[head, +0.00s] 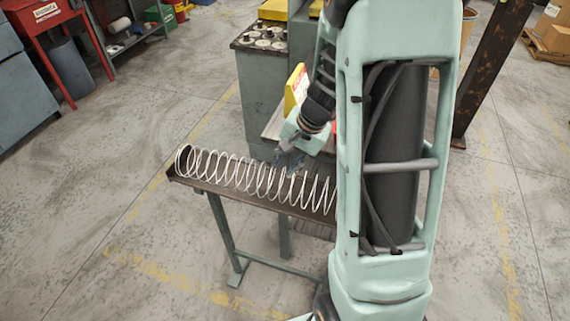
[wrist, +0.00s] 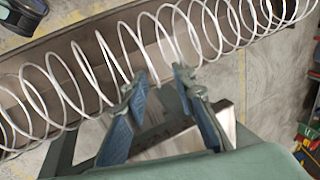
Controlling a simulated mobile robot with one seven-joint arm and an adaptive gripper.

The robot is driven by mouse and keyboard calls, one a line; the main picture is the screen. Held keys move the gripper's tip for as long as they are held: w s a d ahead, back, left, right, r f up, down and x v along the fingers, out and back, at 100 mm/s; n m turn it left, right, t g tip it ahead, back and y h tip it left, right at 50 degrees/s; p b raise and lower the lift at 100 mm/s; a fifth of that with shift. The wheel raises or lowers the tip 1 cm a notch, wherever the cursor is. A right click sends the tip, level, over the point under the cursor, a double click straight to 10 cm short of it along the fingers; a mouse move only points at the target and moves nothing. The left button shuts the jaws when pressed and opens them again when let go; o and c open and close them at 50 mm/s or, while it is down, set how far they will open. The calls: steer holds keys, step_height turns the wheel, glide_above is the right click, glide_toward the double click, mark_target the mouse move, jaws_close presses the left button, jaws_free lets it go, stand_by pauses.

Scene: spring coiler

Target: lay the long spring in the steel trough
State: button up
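The long spring (head: 228,170) is a pale, wide-coiled wire stretched along the dark steel trough (head: 240,198) in the head view. Its left end is at the trough's left end; its right end is hidden behind my arm. I cannot tell whether every coil rests on the trough floor. In the wrist view the spring (wrist: 125,50) crosses the picture from lower left to upper right. My gripper (head: 290,160) is at the spring's middle on its far side. In the wrist view its blue-padded fingers (wrist: 160,83) stand apart, with coils beyond and between the tips, none visibly pinched.
The trough stands on a green-grey legged frame (head: 225,235). Behind it are a grey cabinet with round parts on top (head: 258,95) and a yellow sign (head: 296,90). A rusty post (head: 490,75) stands at right. The floor at left and front is clear.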

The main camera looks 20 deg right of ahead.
steer(key=v, duration=1.2)
stand_by(0.6)
